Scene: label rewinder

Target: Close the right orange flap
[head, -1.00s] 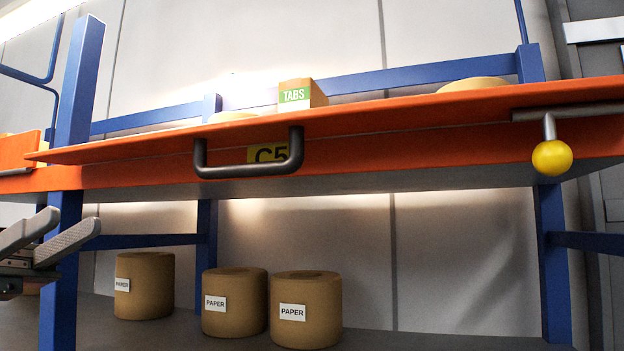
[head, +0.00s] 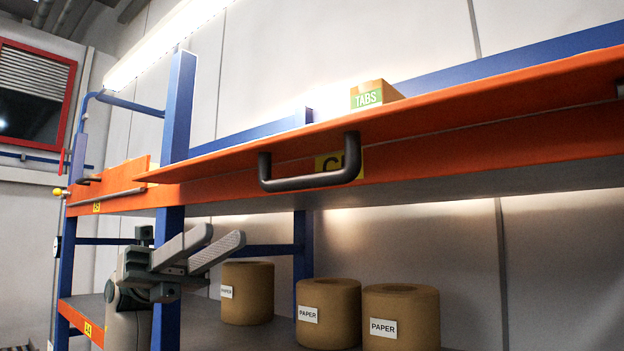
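The right orange flap (head: 440,108) is a long panel on the upper shelf. It sticks out toward me, nearly level, with a dark bar handle (head: 310,182) hanging at its front edge. A yellow label, partly hidden behind the handle, sits on the orange shelf front. My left gripper (head: 222,236) is left of and below the handle, in front of the blue post. Its two grey fingers are apart and empty, touching neither flap nor handle. My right gripper is out of view.
A blue post (head: 177,110) stands between the flap and a smaller orange panel (head: 112,185) at the left. A TABS box (head: 374,95) shows above the flap. Brown paper rolls (head: 400,318) stand on the lower shelf. The space before the handle looks clear.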

